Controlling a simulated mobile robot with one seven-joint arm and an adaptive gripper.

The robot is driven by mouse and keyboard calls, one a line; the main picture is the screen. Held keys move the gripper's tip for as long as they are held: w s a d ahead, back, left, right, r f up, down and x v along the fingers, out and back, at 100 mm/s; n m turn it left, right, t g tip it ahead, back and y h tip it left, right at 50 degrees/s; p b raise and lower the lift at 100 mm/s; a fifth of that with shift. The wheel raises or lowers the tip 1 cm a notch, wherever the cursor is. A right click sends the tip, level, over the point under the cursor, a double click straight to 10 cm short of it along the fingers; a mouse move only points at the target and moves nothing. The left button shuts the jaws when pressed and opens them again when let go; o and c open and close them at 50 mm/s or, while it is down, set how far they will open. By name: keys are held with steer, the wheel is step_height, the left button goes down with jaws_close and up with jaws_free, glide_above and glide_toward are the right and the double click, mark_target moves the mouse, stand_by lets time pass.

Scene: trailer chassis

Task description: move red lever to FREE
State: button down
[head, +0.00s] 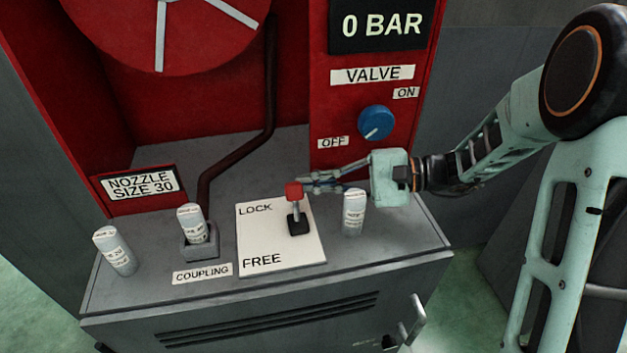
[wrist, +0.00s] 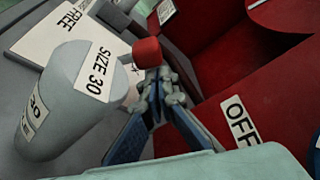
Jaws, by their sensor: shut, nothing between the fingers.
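The red lever (head: 293,191) stands on a white plate (head: 262,251) marked LOCK at the back and FREE at the front. Its knob is nearer the LOCK end, above a black base. My gripper (head: 307,184) reaches in from the right, its fingers shut and empty, with the tips close behind the red knob. In the wrist view the red knob (wrist: 146,52) is just beyond the fingertips (wrist: 157,78). I cannot tell whether they touch it.
A white nozzle cylinder (head: 354,213) stands right of the plate, below my gripper; it looms in the wrist view (wrist: 75,95). Another cylinder (head: 191,224) sits in the coupling, and one (head: 115,252) stands far left. The blue valve knob (head: 375,122) is on the red panel behind.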

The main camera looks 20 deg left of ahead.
steer(key=shift+b, duration=0.35)
steer(key=shift+s+d+n+b, duration=0.2)
steer(key=shift+n+b, duration=0.3)
steer(key=shift+b, duration=0.35)
steer(key=shift+s+r+y, duration=0.2)
steer(key=shift+r+y, duration=0.1)
steer(key=shift+s+d+r, duration=0.2)
steer(key=shift+s+r, duration=0.05)
steer(key=shift+r, duration=0.1)
